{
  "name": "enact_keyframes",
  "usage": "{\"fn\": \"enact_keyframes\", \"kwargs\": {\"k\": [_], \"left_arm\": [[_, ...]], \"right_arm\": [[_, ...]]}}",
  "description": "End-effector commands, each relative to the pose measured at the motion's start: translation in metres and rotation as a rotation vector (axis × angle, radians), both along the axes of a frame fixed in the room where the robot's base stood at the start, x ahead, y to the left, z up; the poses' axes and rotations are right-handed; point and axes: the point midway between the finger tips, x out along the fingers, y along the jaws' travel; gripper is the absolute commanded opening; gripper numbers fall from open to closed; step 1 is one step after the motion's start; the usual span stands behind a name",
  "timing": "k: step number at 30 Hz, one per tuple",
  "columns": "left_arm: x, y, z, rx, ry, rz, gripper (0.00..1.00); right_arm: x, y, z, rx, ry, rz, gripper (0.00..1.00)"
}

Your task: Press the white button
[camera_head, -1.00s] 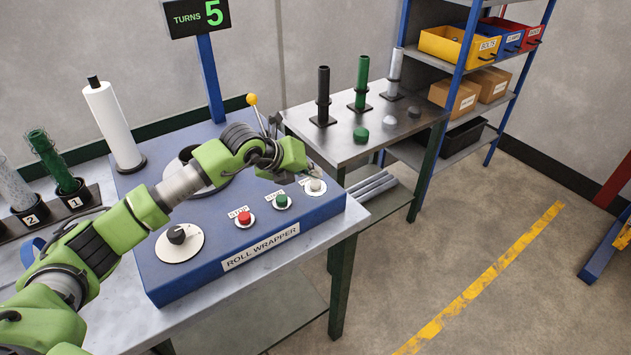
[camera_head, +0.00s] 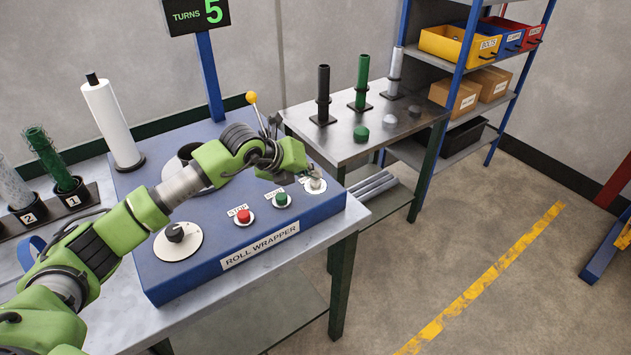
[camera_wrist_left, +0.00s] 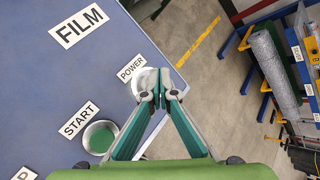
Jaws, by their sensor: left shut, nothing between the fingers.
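The white button (camera_head: 316,185) sits at the right end of the blue ROLL WRAPPER panel (camera_head: 190,275). In the left wrist view its pale round mount (camera_wrist_left: 139,83), beside the POWER label, is partly hidden by my fingers. My left gripper (camera_head: 316,174) is shut and empty, with its fingertips right over the white button. It also shows in the left wrist view (camera_wrist_left: 160,88). I cannot tell whether the tips touch the button. My right gripper is not in view.
A green START button (camera_head: 281,200), a red STOP button (camera_head: 243,216) and a black dial (camera_head: 177,233) lie left of the white button. A lever with a yellow knob (camera_head: 252,98) stands behind. A display (camera_head: 196,16) reads TURNS 5.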

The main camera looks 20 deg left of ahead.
Motion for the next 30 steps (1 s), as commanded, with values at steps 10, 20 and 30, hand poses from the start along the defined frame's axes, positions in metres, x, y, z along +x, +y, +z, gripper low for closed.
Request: {"fn": "enact_keyframes", "kwargs": {"k": [10, 20, 30], "left_arm": [[0.000, 0.000, -0.001, 0.001, 0.001, 0.000, 0.00], [0.000, 0.000, -0.003, 0.001, 0.002, -0.001, 0.00], [0.000, 0.000, 0.009, 0.001, 0.001, 0.000, 0.00]], "right_arm": [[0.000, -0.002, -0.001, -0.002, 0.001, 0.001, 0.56], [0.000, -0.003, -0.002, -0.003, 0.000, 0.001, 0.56], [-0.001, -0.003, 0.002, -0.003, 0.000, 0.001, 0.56]]}}
